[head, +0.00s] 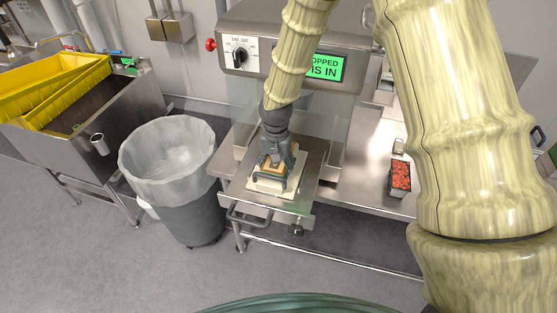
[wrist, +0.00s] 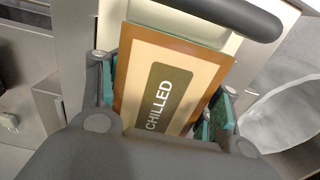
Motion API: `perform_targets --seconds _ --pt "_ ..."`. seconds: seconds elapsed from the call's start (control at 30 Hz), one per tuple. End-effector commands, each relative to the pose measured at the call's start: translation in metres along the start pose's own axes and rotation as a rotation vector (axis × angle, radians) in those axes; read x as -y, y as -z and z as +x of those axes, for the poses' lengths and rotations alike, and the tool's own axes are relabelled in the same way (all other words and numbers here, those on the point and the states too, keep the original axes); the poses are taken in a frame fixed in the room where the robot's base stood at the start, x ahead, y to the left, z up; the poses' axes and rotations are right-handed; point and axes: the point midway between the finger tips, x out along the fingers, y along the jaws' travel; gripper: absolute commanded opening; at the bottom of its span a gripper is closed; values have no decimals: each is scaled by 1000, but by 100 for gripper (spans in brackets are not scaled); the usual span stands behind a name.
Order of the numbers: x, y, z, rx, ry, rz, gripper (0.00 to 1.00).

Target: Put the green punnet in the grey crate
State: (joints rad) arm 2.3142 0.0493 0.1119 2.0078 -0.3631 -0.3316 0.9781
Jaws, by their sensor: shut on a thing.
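My gripper (head: 277,165) is shut on a flat orange-brown and cream piece marked CHILLED (wrist: 170,85), with a finger at each side. The piece is just above or on a cream slab (head: 262,187) on the steel drawer-like tray (head: 240,190) of the machine; I cannot tell whether it touches. A small dark punnet with red contents (head: 400,178) stands on the steel table at the right, away from my gripper. I cannot make out a green punnet or a grey crate for certain.
The machine (head: 240,75) has a dial, a red button and a lit green screen (head: 325,67). A lined waste bin (head: 180,210) stands left of the tray. A yellow crate (head: 50,85) sits in a steel basin (head: 100,110). The steel table (head: 365,185) is partly clear.

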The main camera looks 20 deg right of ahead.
Motion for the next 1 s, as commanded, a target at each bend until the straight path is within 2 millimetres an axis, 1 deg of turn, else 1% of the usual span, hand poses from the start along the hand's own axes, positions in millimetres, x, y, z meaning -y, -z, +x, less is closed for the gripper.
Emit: perform_targets --seconds 0.13,0.17,0.3,0.37,0.4,0.63,1.0 --pt "0 0 0 0 0 0 16" --pt "0 0 0 0 0 0 55" --pt "0 0 0 0 0 0 30" --pt "0 0 0 0 0 0 19" --pt "0 0 0 0 0 0 16" --pt "0 0 -3 -1 0 0 16" --pt "0 0 -14 -1 0 -1 16"
